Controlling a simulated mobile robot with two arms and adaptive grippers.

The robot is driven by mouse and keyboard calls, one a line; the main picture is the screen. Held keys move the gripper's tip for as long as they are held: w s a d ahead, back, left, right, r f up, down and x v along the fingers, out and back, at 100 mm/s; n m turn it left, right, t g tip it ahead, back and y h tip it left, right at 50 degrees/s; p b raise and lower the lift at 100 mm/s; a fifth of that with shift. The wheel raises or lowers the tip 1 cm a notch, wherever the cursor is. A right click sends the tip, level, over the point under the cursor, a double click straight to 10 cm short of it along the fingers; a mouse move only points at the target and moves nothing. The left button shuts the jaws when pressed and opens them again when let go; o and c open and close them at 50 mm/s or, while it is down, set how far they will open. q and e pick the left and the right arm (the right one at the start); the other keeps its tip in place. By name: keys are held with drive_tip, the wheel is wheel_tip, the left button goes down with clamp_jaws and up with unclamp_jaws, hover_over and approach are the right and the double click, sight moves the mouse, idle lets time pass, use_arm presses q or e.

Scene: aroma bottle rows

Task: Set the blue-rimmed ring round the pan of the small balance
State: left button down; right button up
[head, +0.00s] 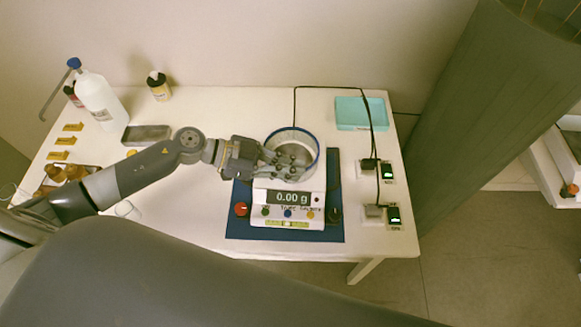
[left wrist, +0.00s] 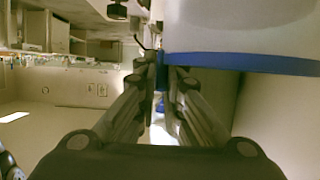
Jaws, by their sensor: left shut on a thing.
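The blue-rimmed ring (head: 293,135) is a pale, wide band with a blue edge, at the back of the small balance in the head view. It also shows large at the upper right of the left wrist view (left wrist: 240,62). My left gripper (head: 282,160) is shut on the ring at its near left side. The small balance (head: 262,197) stands on a blue mat and its display reads 0.00 g. Its pan is hidden or not distinct behind the ring and fingers. I cannot tell whether the ring touches the balance. My right gripper is not in view.
The blue mat (head: 240,225) lies under the balance on the white table (head: 210,110). A teal box (head: 358,113) and two small green-lit devices (head: 388,172) are to the right, with black cables. A white bottle (head: 98,97) and brown bottles (head: 75,172) stand left.

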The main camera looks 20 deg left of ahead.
use_arm(q)
drive_tip(key=shift+f, duration=0.55)
idle(0.4)
drive_tip(key=c, duration=1.7)
unclamp_jaws()
drive_tip(key=shift+o, duration=0.2)
drive_tip(key=shift+a, duration=0.15)
drive_tip(key=v, duration=1.2)
